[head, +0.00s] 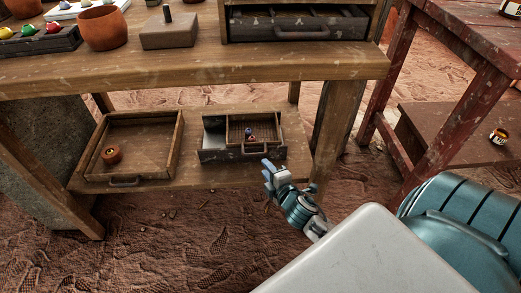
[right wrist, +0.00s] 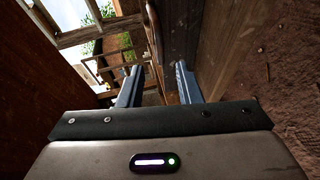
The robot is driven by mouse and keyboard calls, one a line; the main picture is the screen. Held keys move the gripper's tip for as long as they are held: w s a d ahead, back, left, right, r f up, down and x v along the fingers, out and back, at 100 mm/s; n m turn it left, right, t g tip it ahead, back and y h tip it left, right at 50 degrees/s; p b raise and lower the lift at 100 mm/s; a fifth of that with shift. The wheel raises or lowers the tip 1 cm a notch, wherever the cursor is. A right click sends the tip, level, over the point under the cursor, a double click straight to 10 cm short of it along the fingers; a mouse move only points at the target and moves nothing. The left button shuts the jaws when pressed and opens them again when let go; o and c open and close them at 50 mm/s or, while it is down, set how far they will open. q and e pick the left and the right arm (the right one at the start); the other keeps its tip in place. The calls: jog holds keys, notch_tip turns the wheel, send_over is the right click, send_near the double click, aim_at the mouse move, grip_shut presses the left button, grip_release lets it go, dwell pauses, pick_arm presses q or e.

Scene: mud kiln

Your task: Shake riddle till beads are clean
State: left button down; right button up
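What looks like the riddle (head: 267,122) is a small wooden frame with a slatted floor. It sits in a dark open drawer or tray (head: 226,157) on the low shelf. A few small red and blue beads (head: 250,136) lie in it; whether they are dirty is too small to tell. My right gripper (head: 267,172) is just in front of and below the dark tray, apart from the riddle. In the right wrist view its two fingers (right wrist: 158,85) stand apart with nothing between them. My left gripper is not in view.
The tabletop (head: 190,68) overhangs both trays. A red table (head: 487,75) stands at right.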

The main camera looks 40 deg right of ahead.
aim_at(255, 155)
jog(key=b+x, duration=0.1)
jog(key=x, duration=0.8)
jog(key=shift+w+f+b, duration=0.15)
jog(key=shift+w+b, duration=0.2)
grip_shut()
